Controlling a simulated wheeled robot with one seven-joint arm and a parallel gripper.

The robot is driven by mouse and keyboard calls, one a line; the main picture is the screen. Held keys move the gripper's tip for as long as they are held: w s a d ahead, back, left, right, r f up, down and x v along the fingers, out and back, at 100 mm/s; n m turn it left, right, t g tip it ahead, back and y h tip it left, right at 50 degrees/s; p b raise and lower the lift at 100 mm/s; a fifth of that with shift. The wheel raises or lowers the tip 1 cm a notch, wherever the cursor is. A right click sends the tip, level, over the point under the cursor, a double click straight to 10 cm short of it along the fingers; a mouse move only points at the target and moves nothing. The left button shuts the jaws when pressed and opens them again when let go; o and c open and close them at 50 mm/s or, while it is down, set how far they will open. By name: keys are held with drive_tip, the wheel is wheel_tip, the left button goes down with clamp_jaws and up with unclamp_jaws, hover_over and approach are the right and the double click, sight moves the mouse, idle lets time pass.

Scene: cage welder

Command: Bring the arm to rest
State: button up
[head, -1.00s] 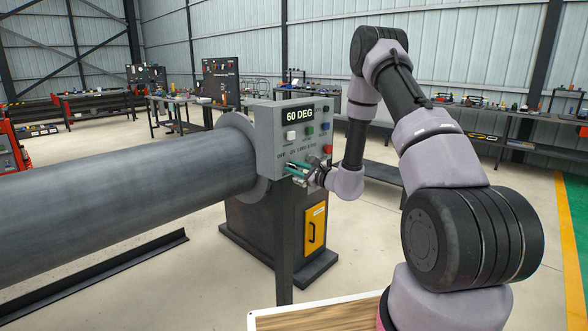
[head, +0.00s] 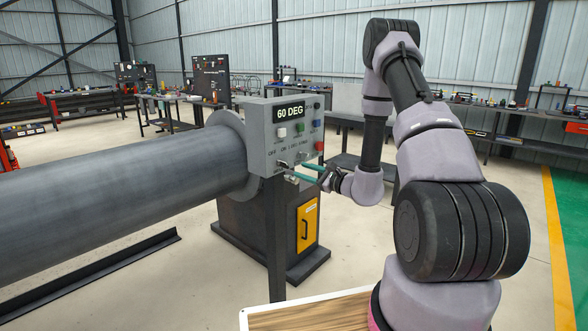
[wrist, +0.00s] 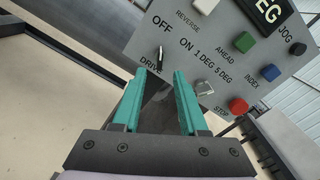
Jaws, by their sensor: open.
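My gripper (head: 306,173) is open and empty, with teal fingers, just in front of the lower part of the grey control panel (head: 262,140). In the wrist view the two fingers (wrist: 160,97) stand apart with nothing between them. The drive switch (wrist: 160,56) is just beyond the left finger, between the OFF and ON labels. A second, light grey switch (wrist: 204,88) is just right of the right finger. I cannot tell whether the fingers touch the panel. My arm is bent and reaches out over the floor to the panel.
The panel display (head: 290,112) reads 60 DEG. A red STOP button (wrist: 238,106), a green button (wrist: 243,42) and a blue button (wrist: 270,72) are close to my fingers. A large grey pipe (head: 120,178) extends left. A pedestal with a yellow door (head: 307,225) stands below. Floor at right is free.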

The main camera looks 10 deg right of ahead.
drive_tip(key=shift+v, duration=0.9)
drive_tip(key=s+a+r+n+g+y, duration=0.2)
drive_tip(key=s+a+r+n+g, duration=0.4)
drive_tip(key=s+r, duration=0.25)
drive_tip(key=s+a+r+n+g+y, duration=0.1)
drive_tip(key=s+a+r+n+g, duration=0.55)
drive_tip(key=r, duration=0.35)
drive_tip(key=s+d+r+n+t+h, duration=0.2)
drive_tip(key=s+d+r+h, duration=0.3)
drive_tip(key=s, duration=0.3)
drive_tip(key=s+d+r+n+t+h, duration=0.3)
drive_tip(key=s+d+r+n+h, duration=0.1)
drive_tip(key=s+d+h, duration=0.2)
drive_tip(key=shift+s+d+r+h, duration=0.35)
drive_tip(key=shift+s+d, duration=0.2)
drive_tip(key=shift+s, duration=0.45)
